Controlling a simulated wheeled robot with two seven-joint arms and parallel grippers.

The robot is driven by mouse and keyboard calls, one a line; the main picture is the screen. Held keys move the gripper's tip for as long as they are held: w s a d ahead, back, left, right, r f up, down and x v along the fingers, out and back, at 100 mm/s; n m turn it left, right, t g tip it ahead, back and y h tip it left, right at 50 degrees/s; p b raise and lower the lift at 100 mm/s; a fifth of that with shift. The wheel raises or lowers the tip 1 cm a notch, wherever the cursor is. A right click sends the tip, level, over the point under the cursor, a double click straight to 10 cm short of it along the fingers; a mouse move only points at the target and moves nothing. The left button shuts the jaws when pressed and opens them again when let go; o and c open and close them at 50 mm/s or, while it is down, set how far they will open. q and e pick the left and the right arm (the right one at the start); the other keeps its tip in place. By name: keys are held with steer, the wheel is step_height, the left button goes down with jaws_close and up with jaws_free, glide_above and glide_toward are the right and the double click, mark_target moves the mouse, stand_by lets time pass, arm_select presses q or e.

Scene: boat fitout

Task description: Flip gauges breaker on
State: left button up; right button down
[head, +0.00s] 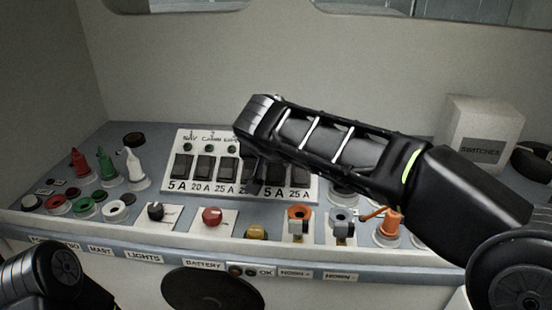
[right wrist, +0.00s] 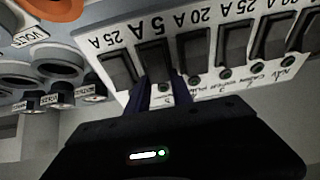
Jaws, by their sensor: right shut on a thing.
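A white breaker panel (head: 178,140) with a row of black rocker breakers stands on the sloped console. My right gripper (head: 257,182) reaches over it from the right and hides part of the row. In the right wrist view the panel appears upside down. There, my right gripper's two fingers (right wrist: 161,98) are shut on the black breaker (right wrist: 155,55) at the 5 A label, second from the picture's left. The name under this breaker is mostly covered, so I cannot read it or tell its on or off position. My left gripper is out of view.
Red, green and white bottles (head: 105,162) stand at the console's left. A red knob (head: 212,216), a yellow button (head: 256,232) and an orange-ringed switch (head: 299,213) sit in front of the panel. A SWITCHES box (head: 478,135) stands at the back right.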

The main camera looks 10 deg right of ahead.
steer(key=shift+w+d+r+g+p, duration=0.15)
steer(key=shift+g+p, duration=0.35)
steer(key=shift+p, duration=0.7)
steer(key=shift+w+d+r+g+p, duration=0.1)
steer(key=shift+w+r+g+p, duration=0.3)
steer(key=shift+p, duration=0.75)
steer(key=shift+s+a+f+g+y+p, duration=0.1)
steer(key=shift+f+g+y+p, duration=0.2)
steer(key=shift+g+p, duration=0.1)
steer(key=shift+f, duration=0.15)
steer(key=c, duration=1.4)
jaws_free()
steer(key=shift+f, duration=0.1)
